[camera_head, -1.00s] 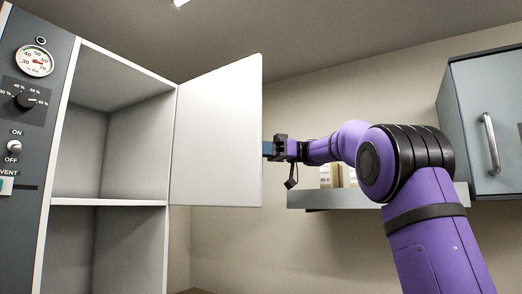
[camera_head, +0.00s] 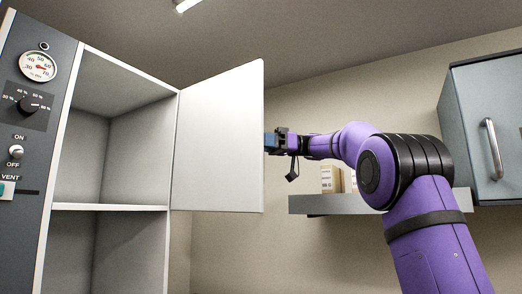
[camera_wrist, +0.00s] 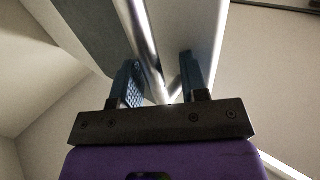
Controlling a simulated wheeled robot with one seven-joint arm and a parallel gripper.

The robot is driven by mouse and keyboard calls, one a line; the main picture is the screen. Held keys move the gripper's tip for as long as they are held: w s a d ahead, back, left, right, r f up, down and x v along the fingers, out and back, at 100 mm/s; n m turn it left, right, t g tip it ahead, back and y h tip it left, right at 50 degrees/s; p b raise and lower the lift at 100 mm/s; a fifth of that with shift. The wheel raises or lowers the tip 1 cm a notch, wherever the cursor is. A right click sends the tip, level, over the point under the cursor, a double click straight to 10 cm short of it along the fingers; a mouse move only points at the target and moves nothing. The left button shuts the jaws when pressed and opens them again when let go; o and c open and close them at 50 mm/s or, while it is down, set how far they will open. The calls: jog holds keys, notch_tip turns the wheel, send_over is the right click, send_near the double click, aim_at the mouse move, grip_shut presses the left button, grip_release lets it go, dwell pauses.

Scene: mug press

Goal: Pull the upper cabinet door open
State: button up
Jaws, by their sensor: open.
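The upper cabinet door (camera_head: 217,138) is a plain white panel. It stands swung wide open, hinged on the right side of the white cabinet (camera_head: 120,207). The upper compartment is empty and fully exposed. My gripper (camera_head: 270,142) is at the door's free right edge, and its far finger is partly hidden behind the door. In the wrist view my gripper (camera_wrist: 159,76) is open. Its two dark fingers stand apart, with a shiny metal bar (camera_wrist: 150,60) and part of the door (camera_wrist: 190,30) showing between and beyond them. I cannot tell whether either finger touches the bar.
A grey control panel (camera_head: 35,120) with a gauge, knob and switch is at the left. A grey wall shelf (camera_head: 345,204) holding small boxes (camera_head: 331,179) is behind my arm. A blue-grey wall cabinet (camera_head: 485,125) with a vertical handle is at the right.

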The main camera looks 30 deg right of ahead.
jog(key=s+a+r, duration=0.1)
jog(key=s+a, duration=0.1)
jog(key=s, duration=1.3)
jog(key=shift+s+r, duration=0.25)
